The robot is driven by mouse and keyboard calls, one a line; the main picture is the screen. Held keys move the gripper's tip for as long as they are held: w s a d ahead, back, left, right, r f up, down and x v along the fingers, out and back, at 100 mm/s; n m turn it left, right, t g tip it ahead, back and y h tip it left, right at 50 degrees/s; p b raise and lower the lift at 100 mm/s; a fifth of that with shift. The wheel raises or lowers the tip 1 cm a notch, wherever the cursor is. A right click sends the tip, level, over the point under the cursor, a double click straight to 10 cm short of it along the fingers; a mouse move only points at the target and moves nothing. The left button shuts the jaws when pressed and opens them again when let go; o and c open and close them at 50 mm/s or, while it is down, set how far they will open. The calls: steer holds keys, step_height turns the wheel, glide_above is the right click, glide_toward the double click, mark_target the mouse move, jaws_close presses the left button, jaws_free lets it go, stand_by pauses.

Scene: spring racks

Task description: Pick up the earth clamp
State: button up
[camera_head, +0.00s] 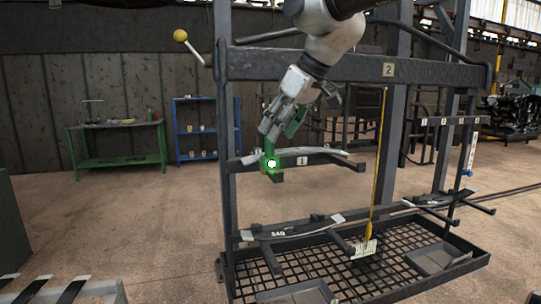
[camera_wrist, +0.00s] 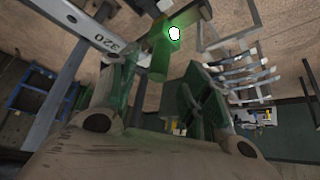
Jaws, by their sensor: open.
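A green-lit piece, seemingly the earth clamp (camera_head: 269,148), stands upright at the front end of a dark rack arm under the grey spring leaf marked 1. A bright white spot glows at its lower part. In the wrist view the earth clamp (camera_wrist: 160,62) shows just beyond and between the fingers, with the glow at its far end. My gripper (camera_head: 282,130) is open above and beside it; the wrist view shows my gripper (camera_wrist: 155,85) with its two green-faced fingers apart. I cannot tell whether either finger touches the clamp.
The spring leaf (camera_head: 325,153) and dark rack posts (camera_head: 226,190) are close to my gripper. A yellow rod (camera_head: 378,165) stands to the right. Below is a grated tray (camera_head: 330,262). A green table (camera_head: 118,160) and blue shelf (camera_head: 195,130) stand behind, with open floor between.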

mark_target(270, 156)
steer(key=x, duration=0.5)
steer(key=shift+w+a+r, duration=0.1)
steer(key=shift+w+r, duration=0.05)
steer(key=shift+w, duration=0.05)
jaws_close()
